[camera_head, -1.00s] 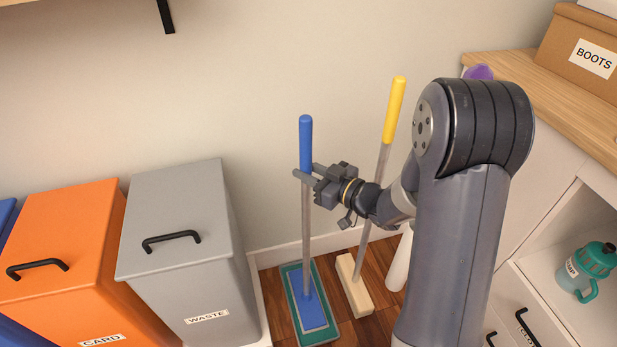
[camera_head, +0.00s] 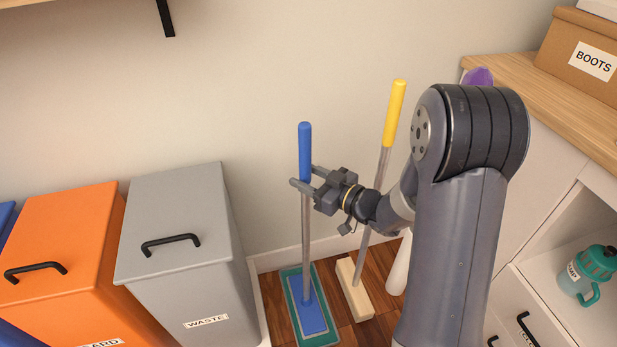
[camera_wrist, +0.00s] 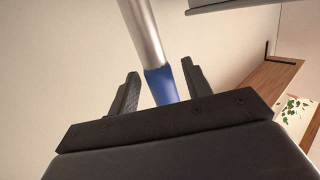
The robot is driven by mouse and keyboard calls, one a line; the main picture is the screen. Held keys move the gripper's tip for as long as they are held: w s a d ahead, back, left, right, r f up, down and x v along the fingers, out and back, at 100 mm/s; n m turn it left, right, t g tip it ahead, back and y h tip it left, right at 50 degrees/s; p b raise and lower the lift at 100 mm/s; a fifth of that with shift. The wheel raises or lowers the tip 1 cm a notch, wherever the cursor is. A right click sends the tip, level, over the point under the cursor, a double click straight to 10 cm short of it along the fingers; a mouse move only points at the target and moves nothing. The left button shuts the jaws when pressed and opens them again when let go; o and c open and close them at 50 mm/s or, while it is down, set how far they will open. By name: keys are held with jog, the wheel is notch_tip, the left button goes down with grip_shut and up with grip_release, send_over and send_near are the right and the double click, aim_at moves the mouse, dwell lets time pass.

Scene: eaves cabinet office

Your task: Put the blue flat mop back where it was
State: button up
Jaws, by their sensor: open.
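The blue flat mop (camera_head: 306,230) stands upright in the head view, with a blue grip on top and a grey shaft. Its flat blue head rests on a teal-edged mat (camera_head: 294,309) on the floor. My gripper (camera_head: 304,178) is open, with its fingers on either side of the handle near the lower end of the blue grip. In the wrist view the shaft and blue grip (camera_wrist: 160,84) pass between the two spread fingers, with gaps visible on both sides.
A yellow-handled broom (camera_head: 394,112) with a pale block head stands just right of the mop. A grey WASTE bin (camera_head: 180,215) and an orange CARD bin (camera_head: 65,245) stand to the left. A wall is behind, and a wooden-topped cabinet (camera_head: 540,100) is at right.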

jog(key=p+v, duration=0.1)
jog(key=v, duration=1.1)
jog(key=b+x, duration=0.1)
jog(key=x, duration=1)
jog(key=shift+w+a, duration=0.2)
jog(key=shift+a, duration=0.15)
jog(key=shift+w+a, duration=0.15)
jog(key=shift+r+p, duration=0.35)
jog(key=shift+r, duration=0.85)
jog(key=shift+f, duration=0.15)
